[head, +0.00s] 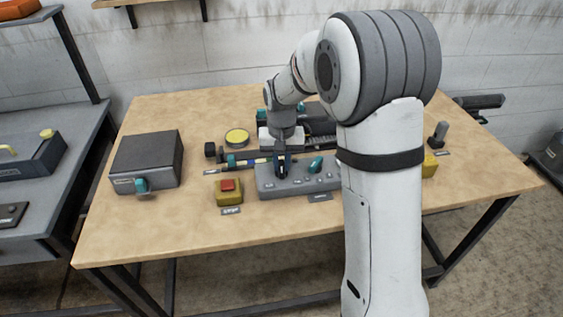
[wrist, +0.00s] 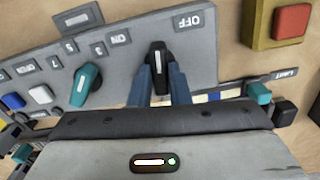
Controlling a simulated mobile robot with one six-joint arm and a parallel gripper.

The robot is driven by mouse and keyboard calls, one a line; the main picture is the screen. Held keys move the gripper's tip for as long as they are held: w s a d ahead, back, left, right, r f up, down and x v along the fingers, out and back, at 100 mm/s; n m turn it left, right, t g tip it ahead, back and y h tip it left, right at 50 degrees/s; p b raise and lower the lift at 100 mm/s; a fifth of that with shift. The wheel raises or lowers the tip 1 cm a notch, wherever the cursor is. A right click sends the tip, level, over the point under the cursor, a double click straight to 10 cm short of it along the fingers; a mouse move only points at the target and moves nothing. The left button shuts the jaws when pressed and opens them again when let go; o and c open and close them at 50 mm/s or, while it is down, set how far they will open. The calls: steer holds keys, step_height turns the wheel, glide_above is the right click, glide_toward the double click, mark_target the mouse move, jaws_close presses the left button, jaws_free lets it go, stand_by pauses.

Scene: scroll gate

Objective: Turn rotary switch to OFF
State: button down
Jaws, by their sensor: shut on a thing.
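A grey switch panel (head: 262,189) lies on the wooden table. It also fills the upper left of the wrist view (wrist: 130,25), with its OFF and ON labels upside down. A black rotary switch knob (wrist: 158,52) with a pale mark stands between those labels, its mark nearer the OFF side. My gripper (wrist: 160,75) has its blue fingers shut on this knob. In the head view my gripper (head: 281,170) is over the left part of the panel and mostly hides the knob. A teal knob (wrist: 86,84) stands apart, to the left in the wrist view.
A yellow box with a red button (head: 228,190) stands just left of the panel. A dark grey box with a teal knob (head: 146,162) is farther left. Behind the panel are a yellow-topped round thing (head: 236,137) and a slim bar. My arm hides the panel's right end.

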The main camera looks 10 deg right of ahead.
steer(key=m, duration=0.3)
steer(key=shift+m, duration=2.2)
steer(key=c, duration=1.4)
jaws_free()
steer(key=shift+o, duration=0.2)
steer(key=shift+r, duration=0.1)
step_height(320, 180, up, 8)
steer(key=shift+f, duration=0.2)
